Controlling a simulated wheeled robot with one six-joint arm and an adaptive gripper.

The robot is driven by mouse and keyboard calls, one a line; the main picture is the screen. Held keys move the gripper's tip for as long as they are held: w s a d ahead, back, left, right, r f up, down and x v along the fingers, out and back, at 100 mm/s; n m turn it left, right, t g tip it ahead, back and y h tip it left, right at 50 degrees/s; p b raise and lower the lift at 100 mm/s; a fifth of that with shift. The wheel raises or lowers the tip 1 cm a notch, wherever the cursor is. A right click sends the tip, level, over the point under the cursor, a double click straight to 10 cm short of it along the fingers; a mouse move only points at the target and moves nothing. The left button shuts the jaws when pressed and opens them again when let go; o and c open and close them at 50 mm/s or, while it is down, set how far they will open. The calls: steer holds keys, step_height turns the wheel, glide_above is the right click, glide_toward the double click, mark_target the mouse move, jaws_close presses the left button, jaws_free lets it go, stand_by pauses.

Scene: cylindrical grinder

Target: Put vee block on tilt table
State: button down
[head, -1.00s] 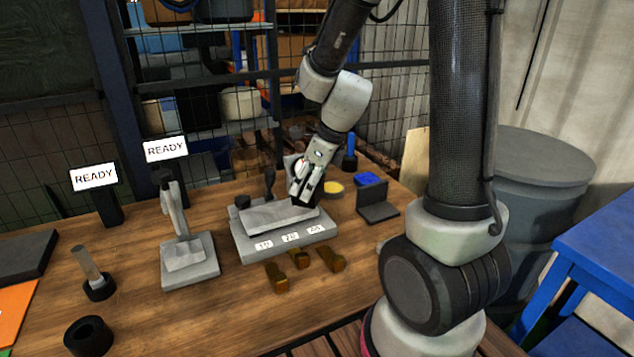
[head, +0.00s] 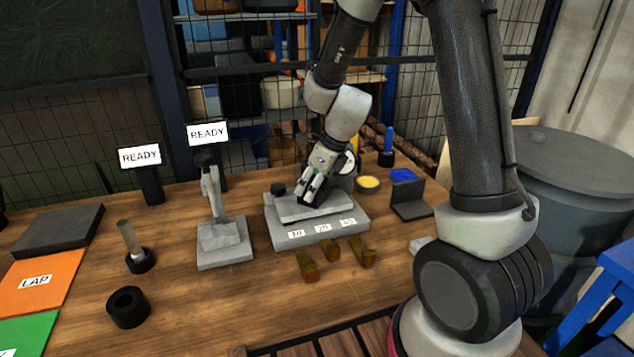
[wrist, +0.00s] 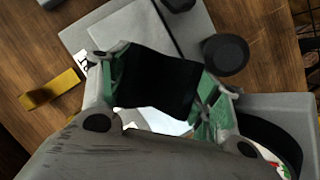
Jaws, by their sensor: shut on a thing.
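The tilt table has a grey base (head: 358,229) with number labels along its front and a lighter grey plate (head: 290,212) on top. The plate also shows beyond the block in the wrist view (wrist: 135,30). I cannot tell whether the block touches the plate.
A black knob (wrist: 225,55) sits near the plate.

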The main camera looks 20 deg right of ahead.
steer(key=c, duration=0.6)
jaws_free()
steer(key=shift+f, duration=0.15)
steer(key=shift+c, duration=0.2)
steer(key=v, duration=1.2)
steer(key=s+d+r+n+h, duration=0.1)
steer(key=s+d+r+n, duration=0.2)
steer(key=s+n, duration=0.4)
steer(key=s+d+r+n+h, duration=0.1)
steer(key=s+d+r+n, duration=0.2)
steer(key=s+n, duration=0.5)
steer(key=s+d+r+n+t+h, duration=0.1)
steer(key=s+d+r+n, duration=0.2)
steer(key=s+n, duration=0.4)
steer(key=d+n, duration=0.1)
steer(key=n, duration=0.4)
steer(key=shift+s+d+r, duration=0.15)
steer(key=shift+s+d, duration=0.2)
steer(key=shift+d, duration=0.05)
